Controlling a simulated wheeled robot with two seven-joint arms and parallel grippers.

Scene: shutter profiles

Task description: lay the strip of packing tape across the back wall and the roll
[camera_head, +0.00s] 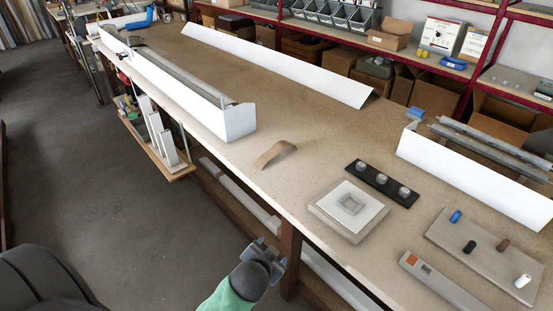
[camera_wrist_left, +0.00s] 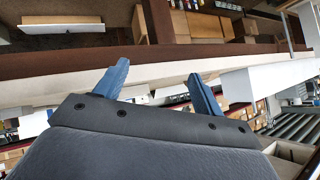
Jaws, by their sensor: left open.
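The strip of packing tape (camera_head: 276,153) is a short, brown, curved piece lying on the bench top, with its middle bowed up. To its left stands a long white shutter box (camera_head: 238,122), open at the top. A long grey roll (camera_head: 182,78) lies inside it. The box's back wall is hard to tell apart from the roll at this angle. My left gripper (camera_head: 266,250) is beyond the bench's front edge, well apart from the tape. Its two blue fingers are spread and empty in the left wrist view (camera_wrist_left: 162,85). My right gripper is not in view.
White profiles lie at the bench's back (camera_head: 275,63) and right (camera_head: 470,172). A square pad (camera_head: 322,218), a black strip with several knobs (camera_head: 362,178) and a grey board with small cylinders (camera_head: 450,232) stand right of the tape. The bench around the tape is clear.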

